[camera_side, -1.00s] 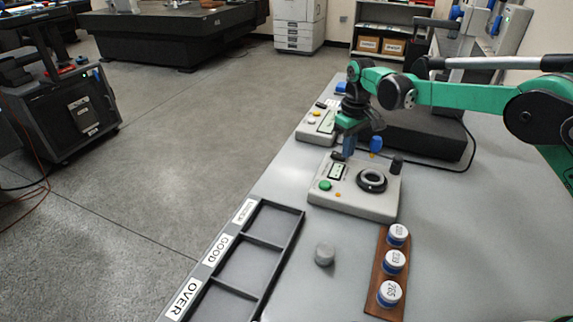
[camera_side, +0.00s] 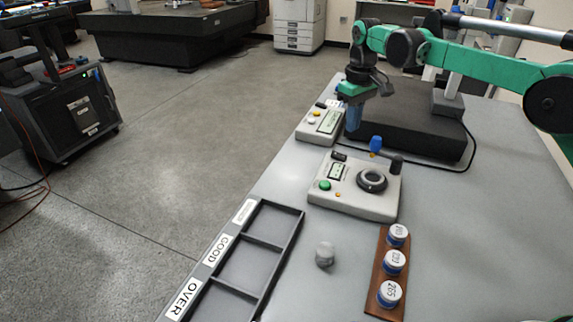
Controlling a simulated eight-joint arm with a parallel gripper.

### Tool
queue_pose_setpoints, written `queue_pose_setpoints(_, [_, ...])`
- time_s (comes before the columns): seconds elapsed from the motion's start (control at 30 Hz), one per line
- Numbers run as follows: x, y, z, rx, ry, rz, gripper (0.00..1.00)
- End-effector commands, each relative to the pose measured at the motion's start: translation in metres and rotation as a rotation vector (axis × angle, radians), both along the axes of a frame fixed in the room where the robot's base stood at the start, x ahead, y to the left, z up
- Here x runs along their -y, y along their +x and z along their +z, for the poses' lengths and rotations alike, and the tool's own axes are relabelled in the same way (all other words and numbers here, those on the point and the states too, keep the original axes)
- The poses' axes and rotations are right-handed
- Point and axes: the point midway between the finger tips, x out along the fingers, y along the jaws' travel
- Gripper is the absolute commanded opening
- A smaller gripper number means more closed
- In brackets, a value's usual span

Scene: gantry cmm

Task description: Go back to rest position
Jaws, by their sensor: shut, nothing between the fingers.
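My gripper (camera_side: 353,127) hangs pointing down at the end of the green arm. It is shut with nothing in it. It is at the front left corner of the dark block, above and behind the gauge device with the green button (camera_side: 350,187), and apart from that device. A small grey cylinder (camera_side: 325,254) stands alone on the table between the tray and the brown rack.
A dark sorting tray (camera_side: 273,248) labelled OVER, GOOD and a third unreadable word has empty visible compartments. A brown rack (camera_side: 378,268) holds three white-and-blue capped pieces. A second device (camera_side: 318,124) and a black block (camera_side: 425,138) stand at the back. The right of the table is clear.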

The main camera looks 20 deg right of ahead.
Motion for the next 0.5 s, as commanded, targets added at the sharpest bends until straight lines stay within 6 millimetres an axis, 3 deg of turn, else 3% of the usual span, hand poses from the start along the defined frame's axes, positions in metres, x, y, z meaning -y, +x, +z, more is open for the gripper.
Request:
queue_pose_setpoints(0.27, [0.0, -0.007, 0.014, 0.033, 0.001, -0.015, 0.0])
queue_pose_setpoints(0.5, [0.001, -0.047, 0.058, 0.18, 0.007, -0.076, 0.0])
